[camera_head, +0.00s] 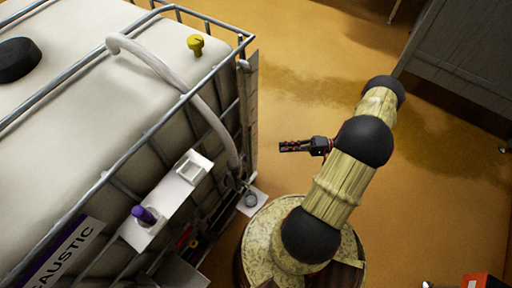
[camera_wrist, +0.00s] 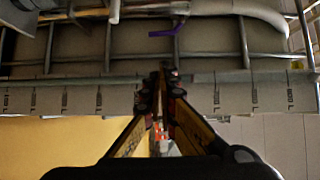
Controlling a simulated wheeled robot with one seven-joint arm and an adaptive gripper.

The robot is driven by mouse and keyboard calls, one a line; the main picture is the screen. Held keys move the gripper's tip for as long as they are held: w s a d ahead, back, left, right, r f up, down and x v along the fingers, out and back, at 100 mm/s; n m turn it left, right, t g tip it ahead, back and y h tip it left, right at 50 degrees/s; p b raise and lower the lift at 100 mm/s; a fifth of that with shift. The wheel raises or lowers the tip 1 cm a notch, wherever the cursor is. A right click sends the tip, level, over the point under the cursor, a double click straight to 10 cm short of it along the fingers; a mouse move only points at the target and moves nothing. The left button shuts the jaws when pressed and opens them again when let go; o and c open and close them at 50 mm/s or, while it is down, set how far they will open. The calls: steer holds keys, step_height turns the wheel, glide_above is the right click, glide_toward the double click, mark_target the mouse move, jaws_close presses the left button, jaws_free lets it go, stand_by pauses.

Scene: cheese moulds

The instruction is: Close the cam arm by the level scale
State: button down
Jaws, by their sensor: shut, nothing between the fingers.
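My gripper (camera_head: 286,146) is shut and empty, held out to the right of a caged white tank. In the wrist view its fingers (camera_wrist: 161,78) come together in front of a pale strip with printed marks and figures (camera_wrist: 60,98), which looks like the level scale. A thin purple bar (camera_wrist: 167,32) shows beyond the fingertips and above the strip; it may be a cam arm, but I cannot tell its position. In the head view a grey ring-like fitting (camera_head: 251,199) sits on a small white plate at the tank's lower corner. No cam arm is clear there.
The white tank (camera_head: 130,70) with its metal bars fills the left. A pale hose (camera_head: 190,90) loops down its side. A purple-topped fitting (camera_head: 143,214) stands on a white bracket. A grey cabinet (camera_head: 470,50) is at the upper right. Open floor lies between.

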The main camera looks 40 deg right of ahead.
steer(key=s+a+b+x, duration=0.1)
steer(key=b+x, duration=0.1)
steer(key=x, duration=1.1)
steer(key=shift+s, duration=0.2)
steer(key=shift+f, duration=0.1)
steer(key=shift+s+a+f+m+t+b, duration=0.15)
steer(key=shift+a+f+m+t+b, duration=0.2)
steer(key=shift+a+b, duration=0.35)
steer(key=shift+d, duration=0.1)
